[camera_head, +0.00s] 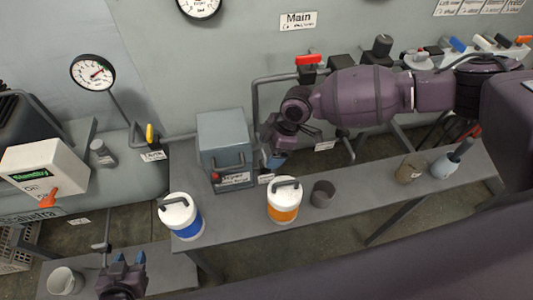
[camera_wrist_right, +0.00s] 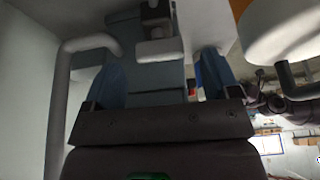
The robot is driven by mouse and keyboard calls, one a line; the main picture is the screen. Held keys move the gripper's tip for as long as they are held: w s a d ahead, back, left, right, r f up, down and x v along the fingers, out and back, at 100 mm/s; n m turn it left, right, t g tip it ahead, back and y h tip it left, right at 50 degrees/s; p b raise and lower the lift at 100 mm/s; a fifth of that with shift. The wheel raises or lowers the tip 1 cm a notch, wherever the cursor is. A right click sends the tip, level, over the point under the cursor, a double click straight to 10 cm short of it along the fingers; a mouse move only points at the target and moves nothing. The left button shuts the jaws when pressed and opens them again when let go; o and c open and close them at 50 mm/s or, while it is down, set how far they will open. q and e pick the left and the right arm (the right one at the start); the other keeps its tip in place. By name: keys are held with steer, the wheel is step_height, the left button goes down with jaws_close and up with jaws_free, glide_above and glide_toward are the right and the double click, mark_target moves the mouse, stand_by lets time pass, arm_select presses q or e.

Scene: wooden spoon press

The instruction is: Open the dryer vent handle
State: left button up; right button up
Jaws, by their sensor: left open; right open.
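A grey box (camera_head: 224,140) stands at the left part of the long grey bench, with a small red-tipped handle and a white label (camera_head: 235,179) low on its front. The label is too small to read surely, so I cannot tell for certain that this is the dryer vent handle. My right gripper (camera_head: 272,160) is just right of the box, pointing down, apart from the red-tipped handle. In the right wrist view its blue fingers (camera_wrist_right: 162,78) are spread, with a grey surface beyond them. My left gripper (camera_head: 128,258) is open and empty at the lower left, over the lower bench.
White-lidded jars with blue (camera_head: 187,222) and orange (camera_head: 284,212) bands stand on the bench, beside a dark cup (camera_head: 322,194). A curved grey pipe (camera_wrist_right: 88,42) is close left of the fingers in the wrist view. A red valve handle (camera_head: 308,60) is behind my right arm.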

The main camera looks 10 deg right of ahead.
mark_target(265, 158)
steer(key=shift+x, duration=1.35)
